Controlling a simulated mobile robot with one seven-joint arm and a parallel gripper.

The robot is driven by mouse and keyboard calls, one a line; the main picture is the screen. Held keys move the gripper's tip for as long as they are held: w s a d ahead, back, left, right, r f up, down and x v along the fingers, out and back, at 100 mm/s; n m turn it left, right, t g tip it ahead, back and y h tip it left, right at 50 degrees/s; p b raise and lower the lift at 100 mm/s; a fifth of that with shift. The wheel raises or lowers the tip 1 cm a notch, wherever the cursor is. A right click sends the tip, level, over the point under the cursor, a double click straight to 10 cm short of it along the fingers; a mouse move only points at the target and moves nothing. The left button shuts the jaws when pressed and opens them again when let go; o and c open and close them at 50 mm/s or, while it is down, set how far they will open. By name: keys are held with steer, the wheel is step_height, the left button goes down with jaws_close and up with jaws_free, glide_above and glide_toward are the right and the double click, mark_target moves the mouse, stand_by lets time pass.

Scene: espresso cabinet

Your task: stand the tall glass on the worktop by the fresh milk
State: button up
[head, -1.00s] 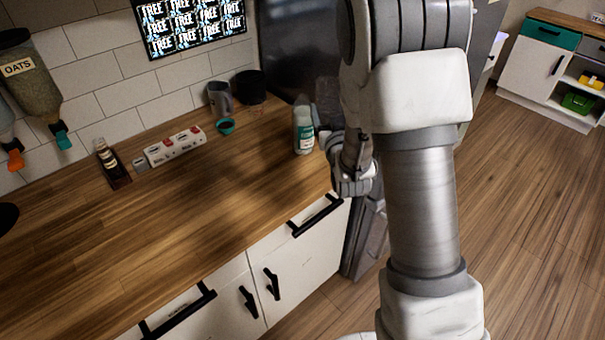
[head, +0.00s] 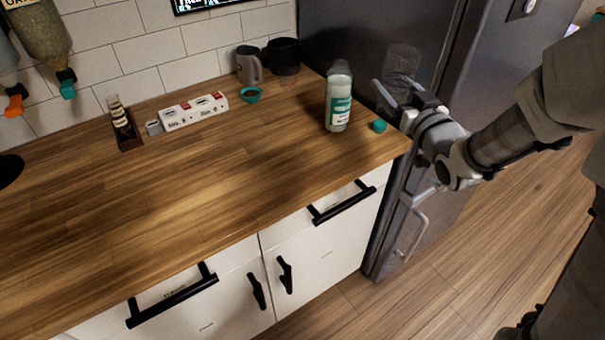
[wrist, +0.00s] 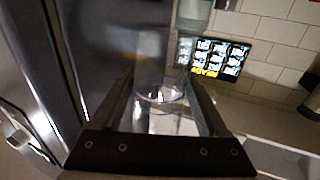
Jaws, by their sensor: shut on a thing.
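The tall glass (head: 403,60) is clear and faint, upright in the head view in front of the dark fridge. My gripper (head: 396,92) is shut on it, holding it just beyond the right end of the worktop (head: 210,185). In the wrist view the glass (wrist: 160,65) stands between the two fingers, its round base visible. The fresh milk (head: 339,100), a bottle with a white and teal label, stands upright on the worktop's right part, left of my gripper and apart from the glass.
A small teal lid (head: 379,126) lies on the worktop right of the milk. The dark fridge (head: 340,35) is close behind. The front worktop is clear.

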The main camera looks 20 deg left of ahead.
steer(key=s+a+f+n+g+y+b, duration=0.4)
steer(key=s+a+y+b, duration=0.15)
steer(key=s+a, duration=0.2)
steer(key=shift+h, duration=0.25)
steer(key=shift+w+a+f+b, duration=0.65)
steer(key=shift+a+f+b, duration=0.2)
steer(key=shift+a+f, duration=1)
steer(key=shift+w+a+f+b, duration=0.65)
steer(key=shift+a+f+b, duration=0.2)
steer(key=shift+a+f, duration=0.95)
steer(key=shift+w+a+f+b, duration=0.65)
steer(key=shift+a+f+b, duration=0.2)
steer(key=shift+a+f, duration=1)
steer(key=shift+a+r, duration=0.2)
steer(key=shift+f, duration=0.15)
steer(key=o, duration=1.6)
steer(key=shift+c, duration=0.2)
